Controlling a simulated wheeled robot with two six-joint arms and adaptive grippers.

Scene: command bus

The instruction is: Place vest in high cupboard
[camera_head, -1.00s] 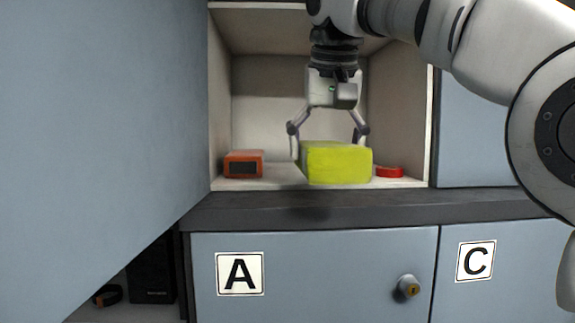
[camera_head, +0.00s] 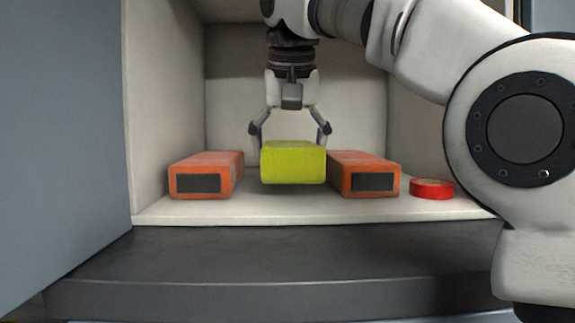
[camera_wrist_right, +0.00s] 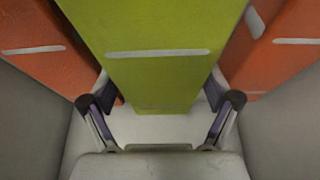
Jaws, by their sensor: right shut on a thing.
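The yellow-green folded vest (camera_head: 293,163) is a block inside the open high cupboard (camera_head: 270,214), between two orange blocks. My right gripper (camera_head: 290,150) comes down from above and is shut on it, a finger at each side. The vest's front lower edge seems slightly above the shelf, but I cannot tell whether it touches. In the right wrist view the vest (camera_wrist_right: 155,50) fills the middle between the fingers (camera_wrist_right: 160,110). My left gripper is not in view.
An orange block with a dark label (camera_head: 205,176) is left of the vest and another (camera_head: 363,176) is close on its right. A red tape roll (camera_head: 432,189) lies further right. A blue-grey door (camera_head: 60,130) stands at the left. A dark ledge (camera_head: 280,260) runs below.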

